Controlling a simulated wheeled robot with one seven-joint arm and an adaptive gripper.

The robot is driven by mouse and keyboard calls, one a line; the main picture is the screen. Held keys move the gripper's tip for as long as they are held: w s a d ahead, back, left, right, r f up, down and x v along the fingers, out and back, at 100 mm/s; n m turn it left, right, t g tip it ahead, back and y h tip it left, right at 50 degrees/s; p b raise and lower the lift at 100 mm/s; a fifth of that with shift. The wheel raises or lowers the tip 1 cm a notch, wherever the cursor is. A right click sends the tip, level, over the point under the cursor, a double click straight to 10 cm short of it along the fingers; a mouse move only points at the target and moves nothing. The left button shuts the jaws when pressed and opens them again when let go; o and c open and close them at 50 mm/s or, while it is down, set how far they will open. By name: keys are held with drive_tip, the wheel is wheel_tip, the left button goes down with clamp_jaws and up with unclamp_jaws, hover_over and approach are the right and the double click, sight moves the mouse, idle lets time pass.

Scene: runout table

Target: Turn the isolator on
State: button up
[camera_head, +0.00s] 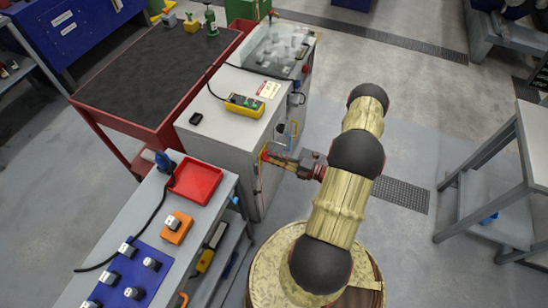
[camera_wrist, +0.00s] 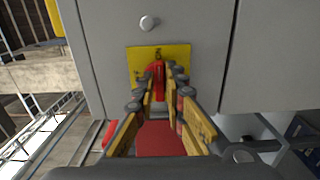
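The isolator is a red handle (camera_wrist: 158,79) on a yellow plate (camera_wrist: 137,60), fixed to the grey cabinet's front. In the wrist view the handle points roughly up and down. My gripper (camera_wrist: 161,77) has a finger on each side of the handle, spread apart. A narrow gap seems to show beside the handle, and I cannot tell whether either finger touches it. In the head view my gripper (camera_head: 271,156) reaches left to the cabinet front, and the yellow plate (camera_head: 264,151) shows only partly behind it.
The grey cabinet (camera_head: 215,135) carries a yellow control box (camera_head: 244,105) on top. A round knob (camera_wrist: 149,23) sits above the plate. A bench with a red tray (camera_head: 194,181) stands near left.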

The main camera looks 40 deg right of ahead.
drive_tip(key=o, duration=0.4)
drive_tip(key=shift+s, duration=0.1)
drive_tip(key=v, duration=1.1)
drive_tip(key=shift+s+d, duration=0.15)
drive_tip(key=shift+s, duration=0.2)
drive_tip(key=shift+n, duration=0.3)
